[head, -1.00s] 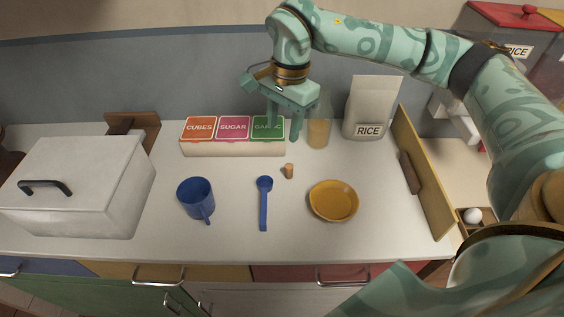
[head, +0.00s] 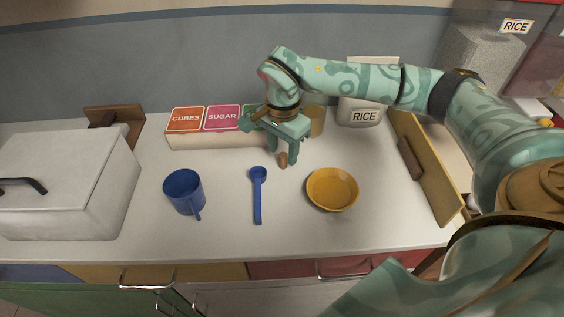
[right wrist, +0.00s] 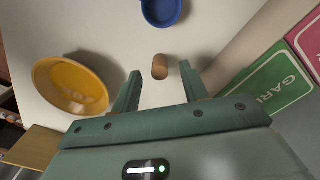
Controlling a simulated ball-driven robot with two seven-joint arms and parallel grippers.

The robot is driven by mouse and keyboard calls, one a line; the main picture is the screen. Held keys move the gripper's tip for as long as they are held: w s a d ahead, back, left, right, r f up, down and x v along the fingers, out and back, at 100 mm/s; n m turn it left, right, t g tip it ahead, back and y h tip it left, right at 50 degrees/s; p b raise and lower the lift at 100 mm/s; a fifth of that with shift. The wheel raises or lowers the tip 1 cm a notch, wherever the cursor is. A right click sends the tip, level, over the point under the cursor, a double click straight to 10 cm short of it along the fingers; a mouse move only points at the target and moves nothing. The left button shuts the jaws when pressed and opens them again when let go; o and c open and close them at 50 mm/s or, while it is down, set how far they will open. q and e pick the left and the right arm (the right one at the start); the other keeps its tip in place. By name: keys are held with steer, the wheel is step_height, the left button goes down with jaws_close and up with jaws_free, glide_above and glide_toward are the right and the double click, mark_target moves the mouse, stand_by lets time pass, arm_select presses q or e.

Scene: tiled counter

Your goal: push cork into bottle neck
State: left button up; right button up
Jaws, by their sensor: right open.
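The cork (head: 283,160) is a small brown cylinder standing on the counter. My right gripper (head: 283,154) is open above it, pointing down. In the right wrist view the cork (right wrist: 160,67) lies between the lines of the two fingers (right wrist: 160,70), near their tips, with a gap on each side. The bottle (head: 317,121) stands behind and right of the gripper, with tan contents. My arm hides its upper part, so I cannot see its neck. My left gripper is not in view.
A blue scoop (head: 258,195) and yellow dish (head: 332,189) lie in front of the cork. A blue mug (head: 184,190) and white bin (head: 65,185) stand left. A wooden board (head: 430,180) edges the right.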

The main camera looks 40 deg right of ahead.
step_height(320, 180, down, 2)
steer(key=shift+r, duration=0.1)
jaws_close()
steer(key=shift+r, duration=0.55)
steer(key=r, duration=0.1)
steer(key=r+p, duration=0.1)
steer(key=r, duration=0.1)
steer(key=shift+s+r+p, duration=0.25)
steer(key=shift+s+p, duration=0.05)
steer(key=shift+p, duration=0.1)
steer(key=s+a+r+p, duration=0.2)
steer(key=s+r, duration=0.6)
steer(key=s, duration=0.5)
steer(key=shift+r+p, duration=0.2)
steer(key=shift+p, duration=0.25)
